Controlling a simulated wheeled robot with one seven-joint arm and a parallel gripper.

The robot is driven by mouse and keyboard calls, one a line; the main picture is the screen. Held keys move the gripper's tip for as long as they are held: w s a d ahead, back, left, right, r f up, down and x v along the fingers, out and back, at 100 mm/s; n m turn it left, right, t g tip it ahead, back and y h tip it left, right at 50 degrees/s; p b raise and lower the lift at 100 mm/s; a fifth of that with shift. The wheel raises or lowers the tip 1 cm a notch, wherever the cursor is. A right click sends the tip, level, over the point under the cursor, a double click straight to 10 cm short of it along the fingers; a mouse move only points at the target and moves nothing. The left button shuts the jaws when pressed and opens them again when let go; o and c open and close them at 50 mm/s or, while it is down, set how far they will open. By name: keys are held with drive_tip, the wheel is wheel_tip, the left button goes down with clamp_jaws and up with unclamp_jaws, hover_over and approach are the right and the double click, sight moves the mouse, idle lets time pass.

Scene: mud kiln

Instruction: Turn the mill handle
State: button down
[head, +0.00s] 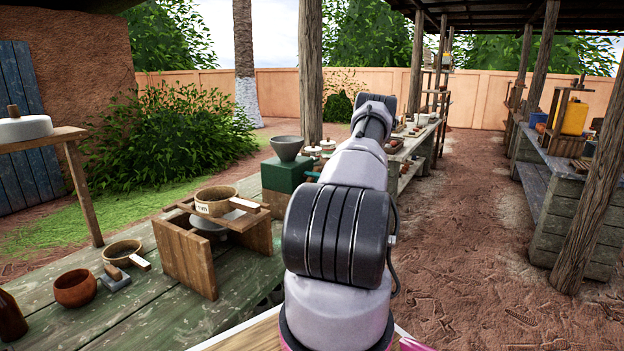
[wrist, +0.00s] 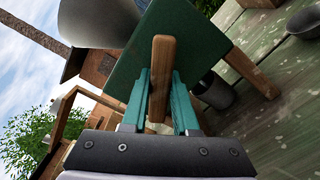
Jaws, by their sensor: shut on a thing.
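The mill is a green box (head: 284,174) with a grey funnel-shaped hopper (head: 286,147) on top, at the far end of the left bench. In the wrist view its green body (wrist: 196,38) is close and tilted, with the hopper (wrist: 95,22) at upper left. A brown wooden handle (wrist: 161,56) stands out in front of the green face. My gripper (wrist: 160,88) has its teal fingers on either side of the handle and is shut on it. In the head view my arm hides the handle and most of the gripper.
A wooden stand (head: 186,258) with a sieve (head: 215,201) is on the green bench (head: 160,325), nearer than the mill. A clay bowl (head: 75,289) and another sieve (head: 122,252) lie at left. A dirt aisle (head: 470,220) runs clear on the right.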

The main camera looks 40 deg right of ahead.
drive_tip(key=shift+s+f, duration=0.1)
drive_tip(key=c, duration=0.7)
unclamp_jaws()
drive_tip(key=v, duration=1)
drive_tip(key=shift+s+d, duration=0.15)
drive_tip(key=shift+s, duration=0.2)
